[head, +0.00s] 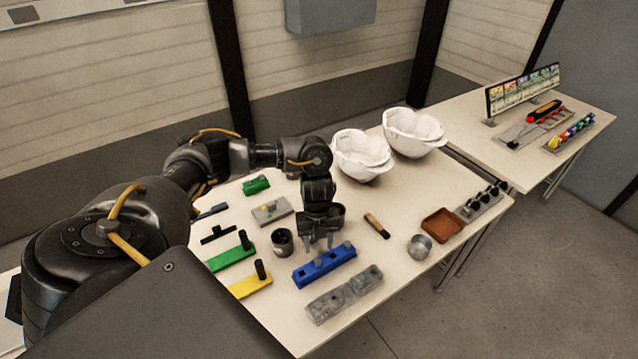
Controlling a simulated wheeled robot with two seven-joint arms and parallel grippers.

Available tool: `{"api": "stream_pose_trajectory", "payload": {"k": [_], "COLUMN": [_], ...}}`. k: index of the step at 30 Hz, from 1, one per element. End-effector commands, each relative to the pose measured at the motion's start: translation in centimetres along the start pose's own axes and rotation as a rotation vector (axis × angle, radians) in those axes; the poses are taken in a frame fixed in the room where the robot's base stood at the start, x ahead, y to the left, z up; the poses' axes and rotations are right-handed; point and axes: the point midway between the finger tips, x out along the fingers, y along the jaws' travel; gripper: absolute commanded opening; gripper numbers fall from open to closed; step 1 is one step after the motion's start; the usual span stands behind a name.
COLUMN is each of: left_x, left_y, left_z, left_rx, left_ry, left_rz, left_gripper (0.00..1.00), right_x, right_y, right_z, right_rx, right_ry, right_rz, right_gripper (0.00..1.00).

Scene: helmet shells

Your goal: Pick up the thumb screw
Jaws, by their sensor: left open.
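I cannot tell for sure which small part is the thumb screw. A small grey knob (318,263) sits on the blue block (333,262), which lies at the front middle of the table in the head view; it may be the screw. My left gripper (319,243) points down, open, with its fingertips just behind the blue block as seen here. Nothing shows between its fingers. Whether the fingertips touch the block or hang above it is unclear. My right gripper is not in view.
A dark cup (282,242) stands left of the gripper. Green (230,257) and yellow (250,286) blocks with black knobs lie farther left. A grey block (344,294) lies in front. White helmet shells (362,157) stand behind. A metal cup (420,246) and brown tray (443,224) are right.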

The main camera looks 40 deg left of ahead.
Motion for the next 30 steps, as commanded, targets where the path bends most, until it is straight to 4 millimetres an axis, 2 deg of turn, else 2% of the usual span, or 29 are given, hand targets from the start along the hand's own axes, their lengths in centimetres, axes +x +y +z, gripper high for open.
{"api": "stream_pose_trajectory", "payload": {"k": [3,7,11,15,19,28,30], "left_x": [0.8,0.9,1.9,3.7,5.4,6.0,6.0], "left_y": [0.1,0.2,0.3,0.6,0.5,0.5,0.5], "left_z": [0.0,0.0,-0.1,-0.1,-0.1,0.0,0.0], "left_rx": [-0.003,-0.003,-0.005,-0.007,-0.005,-0.003,-0.003], "left_ry": [0.001,0.0,0.003,0.003,0.002,0.0,0.0], "left_rz": [0.001,0.0,0.002,0.005,0.002,0.0,0.0], "left_gripper": [0.46,0.46,0.46,0.46,0.46,0.46,0.38], "right_x": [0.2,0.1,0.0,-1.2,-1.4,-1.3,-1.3], "right_y": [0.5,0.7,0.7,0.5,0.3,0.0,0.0], "right_z": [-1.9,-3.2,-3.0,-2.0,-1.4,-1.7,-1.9], "right_rx": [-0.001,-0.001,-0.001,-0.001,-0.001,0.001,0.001], "right_ry": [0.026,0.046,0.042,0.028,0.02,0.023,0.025], "right_rz": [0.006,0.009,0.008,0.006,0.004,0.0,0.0], "right_gripper": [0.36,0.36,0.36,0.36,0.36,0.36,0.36]}}
